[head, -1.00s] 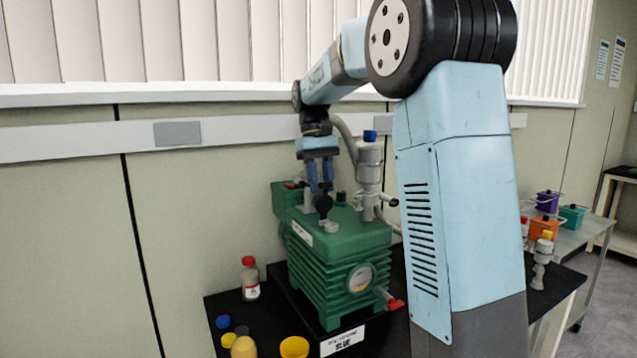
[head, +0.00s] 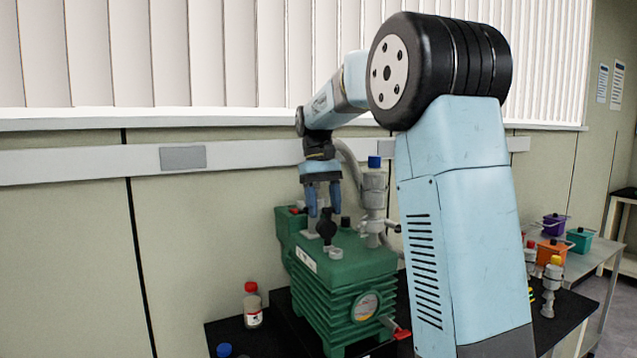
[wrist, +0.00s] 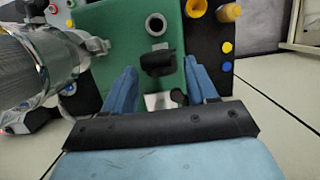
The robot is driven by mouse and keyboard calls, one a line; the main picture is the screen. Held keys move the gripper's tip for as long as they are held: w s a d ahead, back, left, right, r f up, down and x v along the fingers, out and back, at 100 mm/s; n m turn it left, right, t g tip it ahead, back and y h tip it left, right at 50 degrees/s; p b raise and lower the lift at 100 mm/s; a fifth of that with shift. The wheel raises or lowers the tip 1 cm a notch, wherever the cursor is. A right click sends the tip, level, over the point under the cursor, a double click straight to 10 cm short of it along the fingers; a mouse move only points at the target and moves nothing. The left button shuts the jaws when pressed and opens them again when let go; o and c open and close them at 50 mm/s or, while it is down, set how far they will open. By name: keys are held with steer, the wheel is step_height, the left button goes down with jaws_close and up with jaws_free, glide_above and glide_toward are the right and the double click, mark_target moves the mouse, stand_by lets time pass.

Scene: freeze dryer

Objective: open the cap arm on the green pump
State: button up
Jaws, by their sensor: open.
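The green pump (head: 345,290) stands on the black bench top, with a round gauge and a red-handled valve on its front. Its green top also shows in the wrist view (wrist: 118,75). A black cap arm (head: 326,226) stands up on the pump's top, and it also shows in the wrist view (wrist: 158,63). My gripper (head: 323,211) is open, pointing down over the pump's top, its blue fingers close above the cap arm. In the wrist view, my gripper (wrist: 161,68) has its fingertips apart, with the cap arm between and just beyond them. I cannot tell whether they touch it.
A grey metal fitting with a blue top (head: 373,195) and a hose stands right beside my gripper. A red-capped bottle (head: 252,305) stands left of the pump. Coloured tubs (head: 552,250) sit on a side table at right. The wall is close behind.

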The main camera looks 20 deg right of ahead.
steer(key=v, duration=1.2)
steer(key=shift+r, duration=0.3)
steer(key=shift+w, duration=0.1)
